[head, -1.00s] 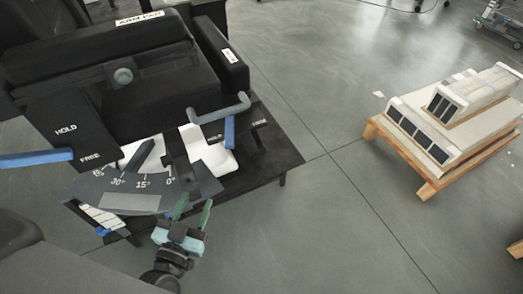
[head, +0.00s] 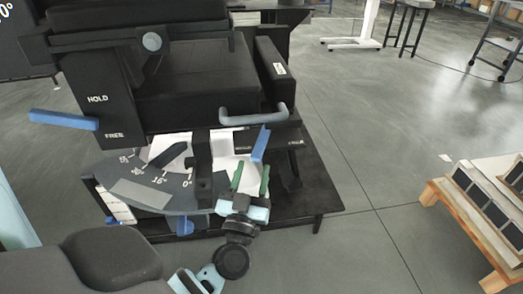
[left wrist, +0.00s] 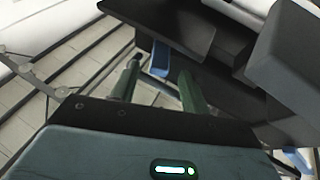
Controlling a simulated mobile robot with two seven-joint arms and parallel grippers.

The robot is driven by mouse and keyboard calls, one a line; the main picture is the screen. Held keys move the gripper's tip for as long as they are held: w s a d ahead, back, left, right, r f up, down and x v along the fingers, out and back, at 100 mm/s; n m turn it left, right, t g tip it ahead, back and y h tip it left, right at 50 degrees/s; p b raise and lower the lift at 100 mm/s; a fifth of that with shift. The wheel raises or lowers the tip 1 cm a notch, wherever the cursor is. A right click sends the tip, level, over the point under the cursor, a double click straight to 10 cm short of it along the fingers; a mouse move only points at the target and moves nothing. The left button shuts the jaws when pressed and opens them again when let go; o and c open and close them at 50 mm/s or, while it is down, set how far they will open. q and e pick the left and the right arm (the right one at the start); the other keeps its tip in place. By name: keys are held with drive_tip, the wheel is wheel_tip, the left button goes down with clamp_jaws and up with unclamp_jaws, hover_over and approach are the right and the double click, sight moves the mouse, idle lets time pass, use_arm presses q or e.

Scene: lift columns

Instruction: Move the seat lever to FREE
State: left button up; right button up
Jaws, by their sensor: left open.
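A blue lever (head: 261,143) stands nearly upright, leaning a little right, at the front of the black chair unit, beside a small label too small to read now. My left gripper (head: 251,172) has two green fingers, open and empty, just below this lever; in the left wrist view a blue piece (left wrist: 160,58) shows beyond and between the fingertips. I cannot tell whether they touch it. A second blue lever (head: 63,120) points left from a black panel (head: 112,115), between its HOLD and FREE labels. No frame shows which one is the seat lever. My right gripper is not in view.
A grey bar handle (head: 252,113) lies just above the near lever. A dark angle scale (head: 145,190) with a pointer is left of my gripper. A blue knob (head: 185,226) sits below it. A wooden pallet (head: 455,215) stands at right; the floor between is clear.

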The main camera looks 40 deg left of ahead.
sight(259, 147)
use_arm(q)
drive_tip(key=x, duration=0.7)
drive_tip(key=shift+f+b, duration=0.1)
drive_tip(key=shift+b, duration=0.2)
clamp_jaws()
